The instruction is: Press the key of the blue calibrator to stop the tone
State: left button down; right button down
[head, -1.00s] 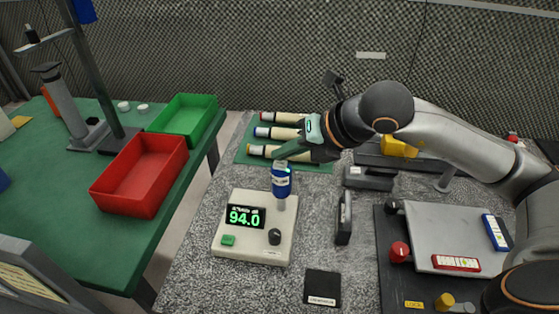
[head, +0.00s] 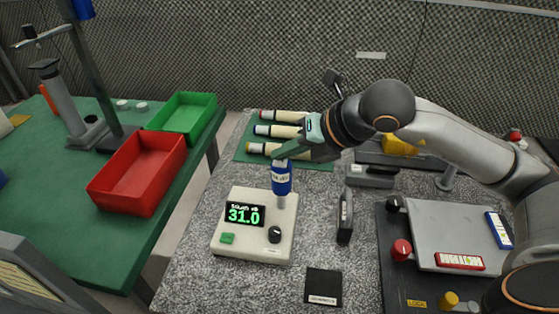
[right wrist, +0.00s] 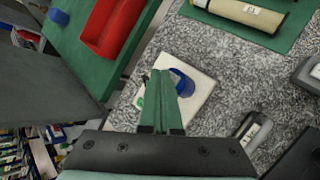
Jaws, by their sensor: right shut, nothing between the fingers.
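The blue calibrator (head: 281,178) stands upright on the white meter box (head: 226,245). The box display (head: 245,215) reads 31.0 in green. My right gripper (head: 280,156) is shut and empty, with its green fingertips at the top of the calibrator. In the right wrist view the fingertips (right wrist: 167,74) cover part of the calibrator (right wrist: 183,83). The key itself is hidden behind the fingers, and I cannot tell whether they touch it. My left gripper is not in view.
A green mat (head: 240,154) with several cream cylinders lies behind the calibrator. A dark grey upright device (head: 345,215) stands to its right, and a black square pad (head: 322,286) lies in front. Red (head: 118,195) and green (head: 182,119) trays sit on the left table.

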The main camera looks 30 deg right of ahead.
aim_at(285, 164)
jog(key=shift+r, duration=0.1)
dwell(0.3)
jog(key=shift+r, duration=0.35)
notch_tip(285, 164, up, 6)
jog(key=p, duration=0.4)
jog(key=shift+p, duration=0.4)
